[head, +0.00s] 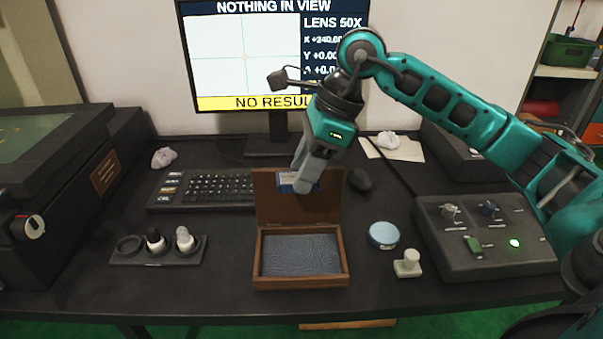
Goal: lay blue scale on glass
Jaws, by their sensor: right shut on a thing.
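My right gripper (304,178) is shut and points down in front of the raised lid of the wooden box. A small blue and white flat piece, which looks like the blue scale (286,181), shows at its fingertips, partly hidden by the fingers. The glass (38,133) is the greenish pane on top of the dark machine at the far left, well away from the gripper. My left gripper is not in view.
The open wooden box (258,277) has a grey lining. Nearby are a keyboard (213,188), a holder (126,259) with knobbed pieces, a round blue tin (383,234), a pale stamp-like block (407,264) and a control box (485,260). A monitor (247,60) stands behind.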

